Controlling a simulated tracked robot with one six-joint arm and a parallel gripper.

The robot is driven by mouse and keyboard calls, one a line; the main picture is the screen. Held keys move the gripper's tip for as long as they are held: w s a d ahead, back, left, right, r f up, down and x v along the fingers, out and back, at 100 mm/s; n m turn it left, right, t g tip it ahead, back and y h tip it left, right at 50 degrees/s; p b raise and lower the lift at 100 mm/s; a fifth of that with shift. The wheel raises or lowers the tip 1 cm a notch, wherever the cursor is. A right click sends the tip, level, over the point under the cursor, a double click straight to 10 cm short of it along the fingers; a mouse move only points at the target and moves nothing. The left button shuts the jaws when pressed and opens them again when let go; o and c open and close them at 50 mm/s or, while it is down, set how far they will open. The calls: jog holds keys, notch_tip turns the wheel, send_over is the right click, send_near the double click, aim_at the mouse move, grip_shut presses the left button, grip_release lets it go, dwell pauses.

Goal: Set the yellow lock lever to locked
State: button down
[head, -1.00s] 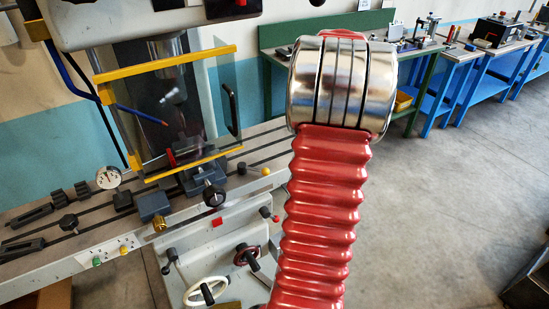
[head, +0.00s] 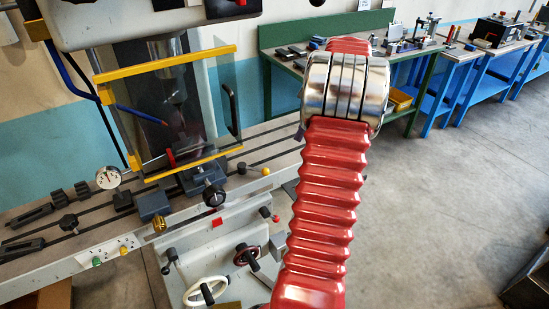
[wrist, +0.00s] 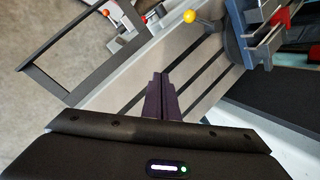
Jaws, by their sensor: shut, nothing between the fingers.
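The lever with the yellow ball knob (head: 265,170) stands at the front edge of the machine table, right of the vise, in the head view. The yellow knob also shows at the top of the wrist view (wrist: 190,16), on a short rod. Whether it is at locked cannot be told. My gripper (wrist: 160,82) is shut and empty in the wrist view. Its dark fingertips point toward the slotted table, apart from the knob, which lies beyond them and slightly right. In the head view the gripper is mostly hidden behind my red arm.
The grey-blue vise (head: 203,177) sits on the slotted table, behind a clear guard with yellow bars (head: 165,64). A black knob (head: 214,195) stands at the vise's front. A dark open frame (wrist: 82,50) lies left of my fingers in the wrist view. Open floor lies right.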

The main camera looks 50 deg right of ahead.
jog(key=shift+w+a+r+n+y, duration=0.1)
jog(key=shift+a+r+n+y, duration=0.5)
jog(key=shift+n, duration=2.15)
jog(key=shift+w+a+r+n+y, duration=0.15)
jog(key=shift+r+n, duration=0.9)
jog(key=shift+n, duration=1.75)
jog(key=shift+s+a+r+n+y, duration=0.1)
jog(key=shift+a+r+n+y, duration=0.45)
jog(key=shift+n, duration=2.2)
jog(key=shift+d+r+h, duration=0.15)
jog(key=shift+h, duration=0.15)
jog(key=x, duration=0.9)
jog(key=a, duration=0.1)
jog(key=a+f, duration=0.1)
jog(key=shift+a, duration=0.35)
jog(key=shift+s+a+f, duration=0.1)
jog(key=shift+a, duration=0.3)
jog(key=shift+s+a+f, duration=0.1)
jog(key=shift+s+a, duration=0.05)
jog(key=shift+a, duration=0.25)
jog(key=shift+s, duration=0.1)
